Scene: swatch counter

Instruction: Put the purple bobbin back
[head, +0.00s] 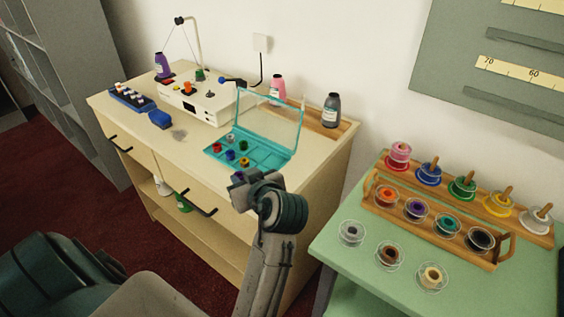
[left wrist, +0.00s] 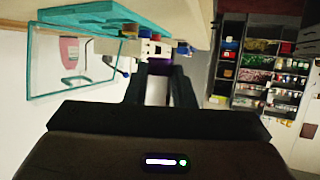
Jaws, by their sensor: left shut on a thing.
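My left gripper (head: 240,182) is in front of the near edge of the teal bobbin box (head: 270,158), over the front of the cream counter. In the left wrist view its two dark fingers (left wrist: 158,92) are shut on a small pale thing with a purple edge (left wrist: 157,90), which looks like the purple bobbin; the fingers hide much of it. The box's clear lid stands open, and several coloured bobbins sit in its left part, while its right compartments look empty. My right gripper is not in view.
A white winder machine (head: 205,103) stands behind, left of the box. A pink bottle (head: 278,88) and a grey bottle (head: 331,110) stand at the back. On the right, a green table (head: 340,262) carries wooden racks with spools.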

